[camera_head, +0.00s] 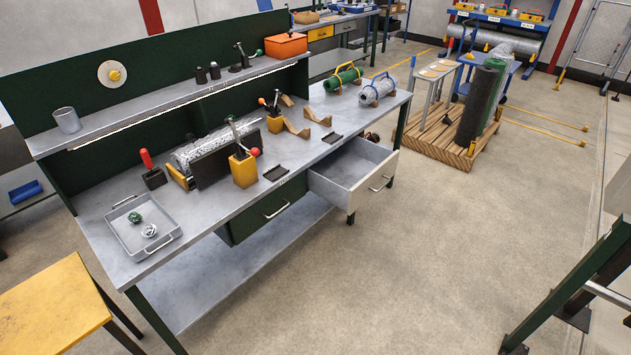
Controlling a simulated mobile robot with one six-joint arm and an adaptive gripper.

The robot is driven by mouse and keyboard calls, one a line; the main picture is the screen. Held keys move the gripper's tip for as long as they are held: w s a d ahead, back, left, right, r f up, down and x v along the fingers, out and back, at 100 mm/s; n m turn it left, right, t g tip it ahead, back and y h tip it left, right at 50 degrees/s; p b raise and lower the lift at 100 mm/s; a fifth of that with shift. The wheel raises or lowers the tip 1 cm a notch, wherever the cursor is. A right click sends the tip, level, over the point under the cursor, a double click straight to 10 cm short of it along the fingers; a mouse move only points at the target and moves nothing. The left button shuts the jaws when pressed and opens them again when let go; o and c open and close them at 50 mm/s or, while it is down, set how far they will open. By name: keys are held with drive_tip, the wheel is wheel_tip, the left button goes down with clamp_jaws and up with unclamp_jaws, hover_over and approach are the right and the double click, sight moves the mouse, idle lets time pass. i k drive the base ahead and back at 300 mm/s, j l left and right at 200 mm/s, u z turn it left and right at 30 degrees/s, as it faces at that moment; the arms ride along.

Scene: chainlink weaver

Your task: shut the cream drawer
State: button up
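The cream drawer (364,194) is pulled out from under the right part of the grey-topped workbench (205,208). Its pale front panel faces the open floor to the lower right and carries a metal bar handle (380,184). The grey inside of the drawer shows from above, and I see nothing in it. To its left, a dark green drawer (262,213) with a similar handle sits flush under the bench. My gripper is not in view.
Open concrete floor (420,260) lies in front of the cream drawer. A yellow-topped table (50,310) stands at lower left and a dark green metal frame (570,285) at lower right. A wooden pallet (421,137) with dark rolls stands beyond the bench's right end.

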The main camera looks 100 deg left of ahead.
sight(349, 175)
drive_tip(key=u, duration=2.85)
drive_tip(key=i, duration=0.55)
drive_tip(key=i+z, duration=0.15)
drive_tip(key=i, duration=0.4)
drive_tip(key=i+j, duration=0.1)
drive_tip(key=i, duration=0.45)
drive_tip(key=i+z, duration=0.15)
drive_tip(key=i, duration=0.4)
drive_tip(key=i+j, duration=0.2)
drive_tip(key=i, duration=0.35)
drive_tip(key=i+j+z, duration=0.1)
drive_tip(key=i, duration=0.45)
